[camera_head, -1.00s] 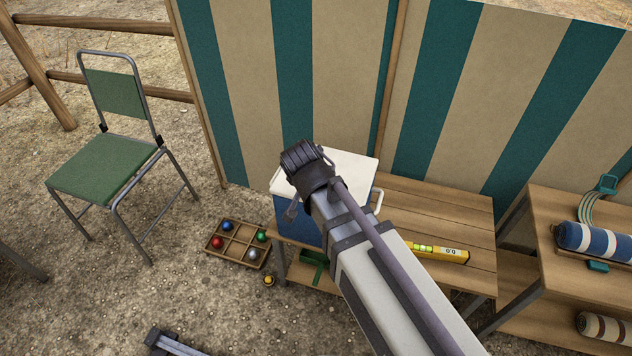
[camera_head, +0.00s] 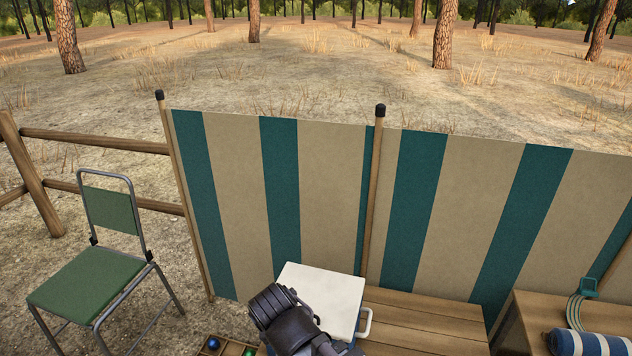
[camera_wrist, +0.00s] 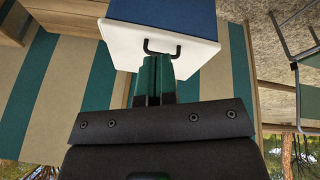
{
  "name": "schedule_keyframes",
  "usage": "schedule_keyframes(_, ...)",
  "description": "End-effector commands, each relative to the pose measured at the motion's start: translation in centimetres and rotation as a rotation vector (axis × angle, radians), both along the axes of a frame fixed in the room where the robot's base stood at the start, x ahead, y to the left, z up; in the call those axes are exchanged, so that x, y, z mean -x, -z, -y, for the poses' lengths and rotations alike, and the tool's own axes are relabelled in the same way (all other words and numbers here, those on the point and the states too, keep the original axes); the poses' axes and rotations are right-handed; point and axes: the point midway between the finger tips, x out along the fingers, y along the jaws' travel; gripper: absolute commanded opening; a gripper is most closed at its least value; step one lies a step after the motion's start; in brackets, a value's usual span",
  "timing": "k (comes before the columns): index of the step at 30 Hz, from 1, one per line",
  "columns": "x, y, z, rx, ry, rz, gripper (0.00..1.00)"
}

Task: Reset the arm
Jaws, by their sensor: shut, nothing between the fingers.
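My gripper (camera_wrist: 156,62) shows in the wrist view, its two green fingers side by side and shut with nothing between them. Its fingertips overlap the white lid of a blue cooler box (camera_wrist: 180,48), near a black handle; I cannot tell whether they touch it. The wrist picture is upside down. In the head view the cooler's white lid (camera_head: 325,290) shows at the lower middle. A dark joint of my arm covers the lid's lower left part. My gripper cannot be made out in the head view.
A wooden bench (camera_head: 420,325) stands right of the cooler, and a shelf (camera_head: 530,310) with a striped blue roll (camera_head: 592,343) stands further right. A striped windbreak (camera_head: 330,190) runs behind.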

Motion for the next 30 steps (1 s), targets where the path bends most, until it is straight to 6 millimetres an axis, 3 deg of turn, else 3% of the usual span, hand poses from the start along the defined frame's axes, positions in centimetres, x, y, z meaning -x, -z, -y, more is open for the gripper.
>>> schedule_keyframes(3, -0.3, 0.7, 4.3, 0.018, -0.113, -0.168, 0.0)
schedule_keyframes(8, -1.1, 1.1, 10.4, -0.035, -0.145, -0.298, 0.0)
schedule_keyframes(17, -2.2, 1.1, 22.9, -0.149, 0.112, -0.338, 0.0)
schedule_keyframes(19, -2.2, -3.0, 22.9, -0.149, 0.112, -0.337, 0.0)
schedule_keyframes(24, -2.2, -8.6, 22.8, -0.146, 0.11, -0.337, 0.0)
schedule_keyframes(27, -2.2, -10.9, 22.7, -0.146, 0.11, -0.336, 0.0)
schedule_keyframes(30, -2.2, -11.9, 22.7, -0.145, 0.109, -0.336, 0.0)
